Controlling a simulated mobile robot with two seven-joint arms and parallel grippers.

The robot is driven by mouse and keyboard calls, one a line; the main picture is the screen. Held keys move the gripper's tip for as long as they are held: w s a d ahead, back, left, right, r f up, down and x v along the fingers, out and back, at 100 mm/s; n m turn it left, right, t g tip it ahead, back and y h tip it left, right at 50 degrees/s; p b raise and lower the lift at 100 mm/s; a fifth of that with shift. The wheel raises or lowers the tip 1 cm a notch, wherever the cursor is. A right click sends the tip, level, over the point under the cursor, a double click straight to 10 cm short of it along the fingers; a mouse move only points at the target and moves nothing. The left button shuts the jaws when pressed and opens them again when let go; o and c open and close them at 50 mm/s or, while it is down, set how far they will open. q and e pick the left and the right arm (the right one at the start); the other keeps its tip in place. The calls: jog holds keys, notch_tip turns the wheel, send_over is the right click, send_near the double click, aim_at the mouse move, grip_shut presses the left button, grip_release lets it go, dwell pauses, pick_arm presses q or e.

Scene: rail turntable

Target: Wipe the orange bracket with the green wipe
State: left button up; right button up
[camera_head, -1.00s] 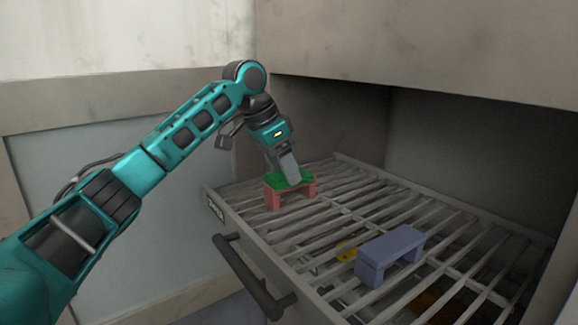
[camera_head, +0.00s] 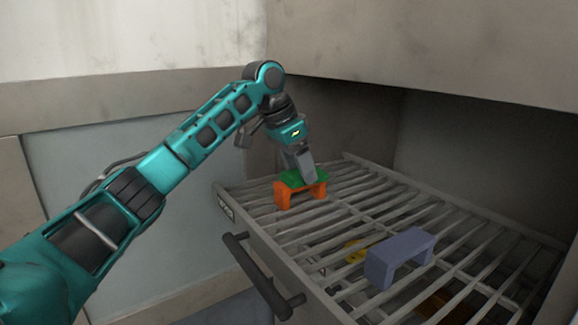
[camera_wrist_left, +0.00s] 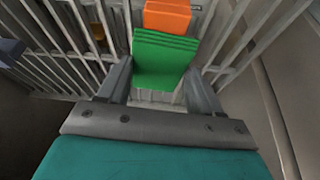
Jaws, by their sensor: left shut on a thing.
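The orange bracket (camera_head: 283,196) stands on the slatted rack near its far left corner. The green wipe (camera_head: 292,178) lies over the bracket's top and looks in contact with it. My left gripper (camera_head: 308,178) is shut on the wipe, right above the bracket. In the left wrist view the folded wipe (camera_wrist_left: 164,60) sits between the two fingers (camera_wrist_left: 160,88), and part of the orange bracket (camera_wrist_left: 167,16) shows beyond it. The rest of the bracket is hidden there by the wipe. My right gripper is not in view.
A blue-grey bracket (camera_head: 400,257) stands on the slatted rack (camera_head: 345,205), nearer and to the right. A yellow thing (camera_head: 356,251) shows below the slats. A dark handle bar (camera_head: 256,276) runs along the rack's front. Walls enclose the rack's back and right.

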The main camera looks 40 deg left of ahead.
pick_arm(q)
jog(key=shift+w+d+f, duration=0.1)
jog(key=shift+w+d, duration=0.05)
jog(key=shift+w, duration=0.15)
jog(key=shift+r, duration=4.05)
